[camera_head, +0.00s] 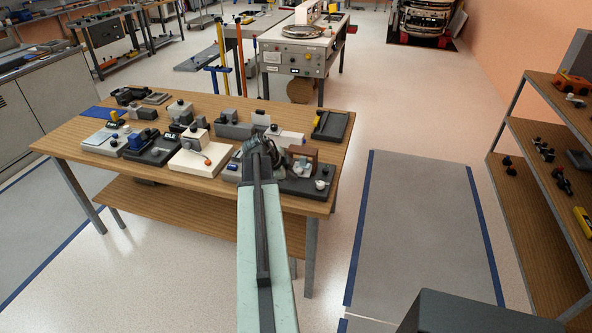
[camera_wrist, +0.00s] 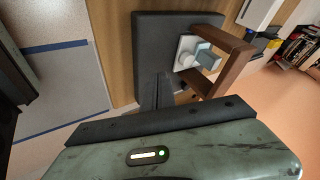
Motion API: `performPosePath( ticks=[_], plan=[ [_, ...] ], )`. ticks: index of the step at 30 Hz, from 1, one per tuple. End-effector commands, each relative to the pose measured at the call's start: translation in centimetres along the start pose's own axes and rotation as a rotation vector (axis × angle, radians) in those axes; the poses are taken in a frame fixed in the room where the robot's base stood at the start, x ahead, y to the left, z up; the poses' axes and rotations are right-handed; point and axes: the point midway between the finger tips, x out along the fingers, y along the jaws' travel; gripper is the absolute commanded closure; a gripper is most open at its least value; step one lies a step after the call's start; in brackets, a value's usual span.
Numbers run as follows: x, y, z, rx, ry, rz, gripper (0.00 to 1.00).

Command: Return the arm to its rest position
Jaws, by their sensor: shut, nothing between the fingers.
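My arm (camera_head: 262,240), pale green with a dark strip, reaches forward from the bottom of the head view over the near right part of the wooden table (camera_head: 215,205). My gripper's dark fingers (camera_wrist: 157,92) are together and empty in the wrist view, over a dark base plate (camera_wrist: 150,40). A brown gantry frame (camera_wrist: 228,62) stands on that plate, beside a white part with a round knob (camera_wrist: 187,55) and a grey-blue block (camera_wrist: 207,57). The brown frame (camera_head: 303,152) also shows right of the arm's end in the head view. The fingertips are hard to make out there.
Several fixtures on dark and white plates, including a white box (camera_head: 195,143), crowd the table left of my arm. A dark tray (camera_head: 330,125) lies at the back right corner. Shelves (camera_head: 545,130) stand at the right. The grey floor mat (camera_head: 420,220) between is clear.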

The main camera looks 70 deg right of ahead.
Motion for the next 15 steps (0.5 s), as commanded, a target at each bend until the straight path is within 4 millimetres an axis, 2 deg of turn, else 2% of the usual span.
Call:
performPosePath(
  ticks=[1,6,10,15],
  plan=[
    [-2.6,-0.5,-0.6,-0.002,-0.001,0.000,1.00],
    [-6.1,-0.3,-0.5,0.000,-0.001,0.002,1.00],
    [-7.3,-0.2,-0.3,0.000,-0.001,0.003,1.00],
    [-7.5,-0.1,-0.1,0.001,-0.001,0.003,1.00]
  ],
)
